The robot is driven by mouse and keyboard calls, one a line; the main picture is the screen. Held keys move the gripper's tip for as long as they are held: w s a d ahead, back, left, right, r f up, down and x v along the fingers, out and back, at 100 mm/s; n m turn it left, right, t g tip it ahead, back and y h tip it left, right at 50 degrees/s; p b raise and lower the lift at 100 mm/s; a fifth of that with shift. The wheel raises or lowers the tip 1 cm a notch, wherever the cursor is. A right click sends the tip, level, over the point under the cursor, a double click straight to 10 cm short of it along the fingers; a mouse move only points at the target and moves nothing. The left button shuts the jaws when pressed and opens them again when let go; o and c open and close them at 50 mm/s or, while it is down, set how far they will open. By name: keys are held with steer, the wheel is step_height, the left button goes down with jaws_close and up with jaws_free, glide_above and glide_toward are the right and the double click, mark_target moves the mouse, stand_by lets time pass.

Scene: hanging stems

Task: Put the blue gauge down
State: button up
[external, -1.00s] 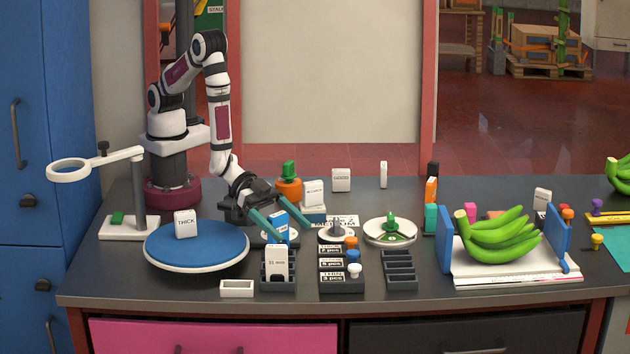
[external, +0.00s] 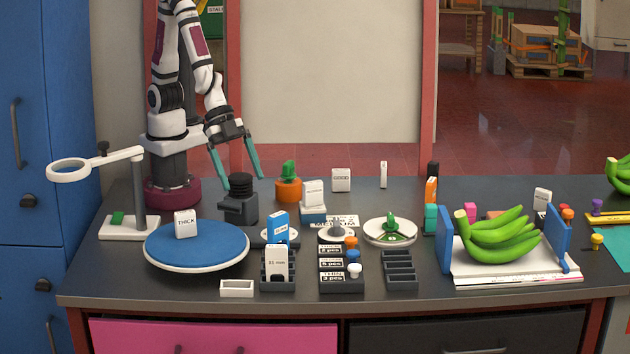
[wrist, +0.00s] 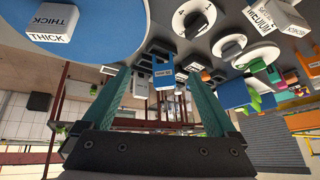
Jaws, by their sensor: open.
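In the wrist view the blue gauge (wrist: 163,76) shows beyond the gap between the open fingers (wrist: 157,74).
A dark block with a black knob (external: 240,205) stands below my gripper. A white THICK block (external: 185,224) sits on the blue plate. A slotted rack holding a 51 mm tag (external: 276,262) is in front of the gauge. Green bananas (external: 500,235) lie at the right.

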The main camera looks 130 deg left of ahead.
steer(key=s+a+r+g, duration=0.2)
steer(key=s, duration=0.5)
steer(key=s+a+r+m+g+y, duration=0.1)
steer(key=s+a+r+g, duration=0.1)
steer(key=s, duration=0.5)
steer(key=s+a+r+m+g+y, duration=0.1)
steer(key=s+a+r+g, duration=0.1)
steer(key=s, duration=0.5)
steer(key=shift+a+r+g, duration=0.4)
steer(key=shift+a+r, duration=0.05)
steer(key=shift+r, duration=0.2)
